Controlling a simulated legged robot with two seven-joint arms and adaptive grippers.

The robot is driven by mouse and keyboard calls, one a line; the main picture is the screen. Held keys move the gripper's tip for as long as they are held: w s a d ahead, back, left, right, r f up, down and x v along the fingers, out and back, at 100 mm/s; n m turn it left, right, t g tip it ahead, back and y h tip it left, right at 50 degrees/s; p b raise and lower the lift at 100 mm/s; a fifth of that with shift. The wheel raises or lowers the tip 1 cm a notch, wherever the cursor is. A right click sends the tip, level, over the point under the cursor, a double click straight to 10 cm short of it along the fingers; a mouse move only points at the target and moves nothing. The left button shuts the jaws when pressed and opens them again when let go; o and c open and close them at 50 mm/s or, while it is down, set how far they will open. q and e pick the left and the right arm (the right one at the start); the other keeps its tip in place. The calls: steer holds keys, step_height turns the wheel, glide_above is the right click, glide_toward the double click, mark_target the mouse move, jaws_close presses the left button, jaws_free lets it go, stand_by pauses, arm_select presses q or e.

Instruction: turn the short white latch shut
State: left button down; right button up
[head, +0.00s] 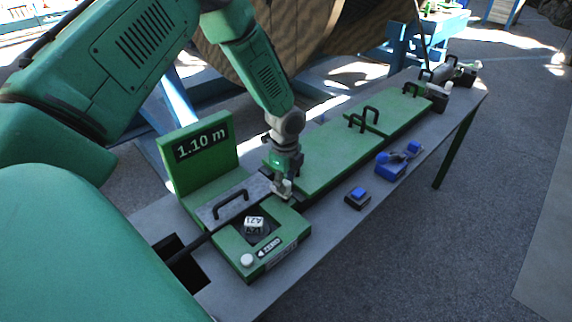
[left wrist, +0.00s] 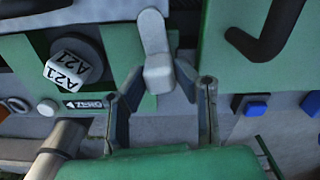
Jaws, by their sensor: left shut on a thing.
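The short white latch (left wrist: 153,40) stands at the edge of the green measuring unit (head: 290,225). In the left wrist view it runs nearly up and down, and its block-like lower end lies between my fingertips. My left gripper (left wrist: 160,82) is shut on that end. In the head view the left gripper (head: 282,190) reaches down to the latch from above, and it partly hides the latch. My right gripper is not in view.
A white A21 block (head: 254,223) sits on a dark round knob, near a ZERO label and white button (head: 247,261). Green covers with black handles (head: 335,150) extend to the right. A blue button (head: 357,197) and blue device (head: 391,168) lie along the grey table (head: 330,226).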

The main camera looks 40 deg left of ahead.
mark_target(285, 181)
arm_select(q)
steer(key=shift+m+p, duration=0.3)
steer(key=shift+m, duration=0.6)
steer(key=c, duration=1.3)
jaws_free()
steer(key=shift+w+a+f, duration=0.1)
step_height(285, 181, up, 12)
steer(key=shift+w+a+f, duration=0.1)
